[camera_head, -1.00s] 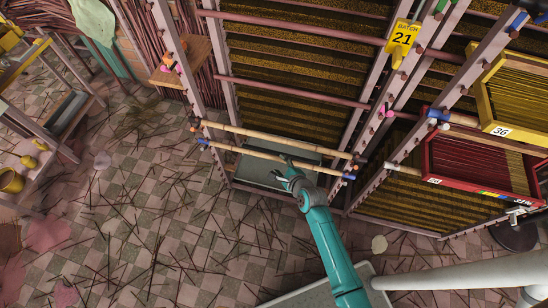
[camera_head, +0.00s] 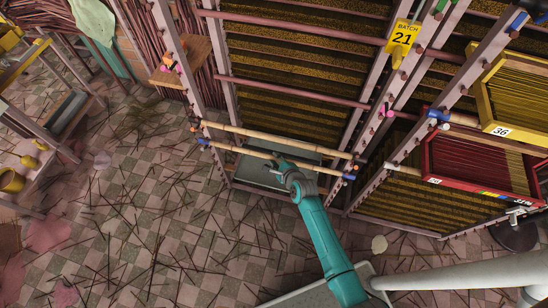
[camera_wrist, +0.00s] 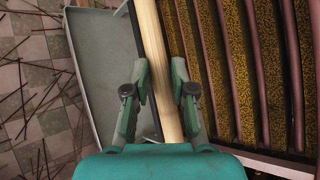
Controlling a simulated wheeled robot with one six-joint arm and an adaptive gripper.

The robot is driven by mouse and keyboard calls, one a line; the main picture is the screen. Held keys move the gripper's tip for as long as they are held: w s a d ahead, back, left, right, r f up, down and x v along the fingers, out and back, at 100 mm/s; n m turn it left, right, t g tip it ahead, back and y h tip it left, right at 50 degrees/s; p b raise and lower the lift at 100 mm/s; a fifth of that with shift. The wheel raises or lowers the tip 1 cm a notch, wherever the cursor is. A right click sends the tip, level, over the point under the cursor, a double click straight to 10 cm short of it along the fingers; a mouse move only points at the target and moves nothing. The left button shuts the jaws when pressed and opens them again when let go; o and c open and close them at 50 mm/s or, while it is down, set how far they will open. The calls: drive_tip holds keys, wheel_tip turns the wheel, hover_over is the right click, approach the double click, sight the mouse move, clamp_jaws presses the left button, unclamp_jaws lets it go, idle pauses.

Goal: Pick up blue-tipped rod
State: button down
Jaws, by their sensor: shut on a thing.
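The blue-tipped rod (camera_head: 243,151) is a pale wooden pole with blue ends, lying across the front of the rack, just below an orange-tipped rod (camera_head: 262,134). My gripper (camera_head: 284,164) is at the blue-tipped rod, right of its middle. In the wrist view a pale rod (camera_wrist: 152,45) runs between the two fingers (camera_wrist: 161,88), and the gripper is shut on it. The rod's ends lie outside the wrist view. In the head view both blue ends still lie at the rack's posts; whether they touch their pegs is too small to tell.
The rack's pegged posts (camera_head: 183,62) stand on both sides. A grey-green tray (camera_wrist: 103,60) lies below the rod. A red crate (camera_head: 480,170) and a yellow crate (camera_head: 488,112) are at the right. Loose sticks litter the tiled floor (camera_head: 140,235).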

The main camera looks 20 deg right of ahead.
drive_tip(key=shift+r, duration=0.1)
drive_tip(key=shift+s+a+r, duration=0.1)
drive_tip(key=shift+s+r, duration=0.05)
drive_tip(key=shift+r, duration=0.05)
wheel_tip(320, 180, up, 6)
drive_tip(key=s+a+r, duration=0.3)
drive_tip(key=s+a, duration=0.8)
drive_tip(key=s, duration=0.5)
drive_tip(key=shift+a+r, duration=0.2)
drive_tip(key=shift+a, duration=0.05)
drive_tip(key=shift+a, duration=0.1)
